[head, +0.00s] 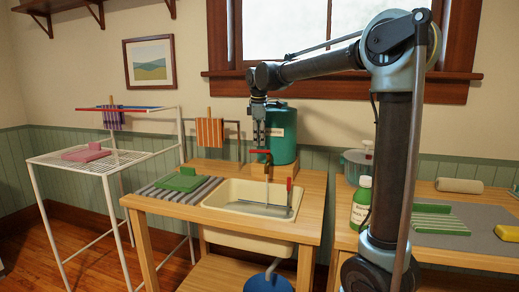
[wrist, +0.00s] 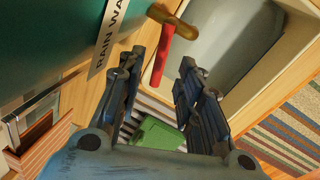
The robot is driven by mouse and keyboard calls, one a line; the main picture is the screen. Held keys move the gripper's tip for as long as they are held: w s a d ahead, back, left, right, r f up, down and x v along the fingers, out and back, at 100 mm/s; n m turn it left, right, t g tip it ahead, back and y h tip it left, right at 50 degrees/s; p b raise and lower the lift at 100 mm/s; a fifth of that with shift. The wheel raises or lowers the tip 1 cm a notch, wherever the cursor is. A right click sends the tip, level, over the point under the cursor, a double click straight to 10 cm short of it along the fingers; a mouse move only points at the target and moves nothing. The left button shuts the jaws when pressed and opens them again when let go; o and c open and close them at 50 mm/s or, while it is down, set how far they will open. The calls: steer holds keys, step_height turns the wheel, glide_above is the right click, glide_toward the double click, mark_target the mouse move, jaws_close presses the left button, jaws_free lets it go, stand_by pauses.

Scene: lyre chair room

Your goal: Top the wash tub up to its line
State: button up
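The cream wash tub (head: 232,189) is set into a wooden stand and holds greyish water (head: 255,209); it also shows in the wrist view (wrist: 290,52). I cannot make out a fill line. A green rain-water barrel (head: 284,136) stands behind the tub, with its partial label (wrist: 108,45) in the wrist view. Its brass tap (wrist: 176,22) has a red lever (wrist: 163,60), also in the head view (head: 260,152). My gripper (head: 259,146) is above the tub's back edge. In the wrist view its fingers (wrist: 159,62) are apart, with the lever seen between their tips; contact is unclear.
A red-topped upright piece (head: 289,184) stands at the tub's right side. A drying rack (head: 95,160) stands left. A bottle (head: 361,203) stands on the right table; a blue bucket (head: 268,282) is below.

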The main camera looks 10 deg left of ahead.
steer(key=shift+w+f, duration=0.25)
steer(key=shift+f, duration=0.85)
steer(key=shift+w+f, duration=0.2)
steer(key=shift+f, duration=0.9)
jaws_close()
